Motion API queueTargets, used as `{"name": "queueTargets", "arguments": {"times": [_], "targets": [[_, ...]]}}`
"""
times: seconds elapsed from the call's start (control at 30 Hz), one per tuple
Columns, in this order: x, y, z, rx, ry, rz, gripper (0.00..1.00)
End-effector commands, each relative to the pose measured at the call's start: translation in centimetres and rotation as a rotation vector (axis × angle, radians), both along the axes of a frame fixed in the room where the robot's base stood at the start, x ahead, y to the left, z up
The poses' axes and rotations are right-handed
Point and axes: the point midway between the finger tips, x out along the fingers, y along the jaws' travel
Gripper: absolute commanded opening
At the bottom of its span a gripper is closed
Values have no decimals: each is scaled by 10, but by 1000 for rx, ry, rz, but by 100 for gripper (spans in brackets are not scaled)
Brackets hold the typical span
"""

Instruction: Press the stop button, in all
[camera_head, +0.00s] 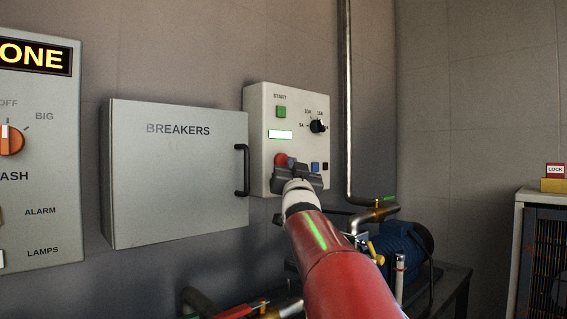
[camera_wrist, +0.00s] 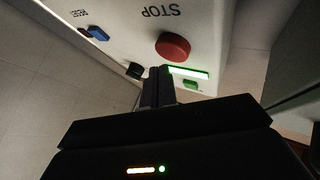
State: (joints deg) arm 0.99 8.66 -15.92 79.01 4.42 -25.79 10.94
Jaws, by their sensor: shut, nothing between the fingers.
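The red stop button (camera_head: 281,159) is on the lower left of the white control box (camera_head: 259,150), partly covered by my gripper in the head view. In the wrist view the red stop button (camera_wrist: 173,46) is whole, beside the upside-down word STOP. My gripper (camera_head: 290,163) is shut and empty, in front of the lower part of the box. In the wrist view my gripper's fingertips (camera_wrist: 157,72) appear just below the red button in the picture. I cannot tell whether they touch the box; they do not cover the button there.
The box also carries a green start button (camera_head: 281,112), a lit display (camera_head: 280,134), a black knob (camera_head: 317,126) and a blue button (camera_head: 315,167). A breakers cabinet (camera_head: 180,180) stands left. A vertical pipe (camera_head: 347,90) and a blue motor (camera_head: 400,240) are right.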

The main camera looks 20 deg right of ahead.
Motion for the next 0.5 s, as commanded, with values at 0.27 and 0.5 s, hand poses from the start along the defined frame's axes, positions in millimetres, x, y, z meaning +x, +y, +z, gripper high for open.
{"name": "queueTargets", "arguments": {"times": [0.27,0.5], "targets": [[5,2,0,-1,0,0,0],[8,3,1,0,0,0,0]]}}
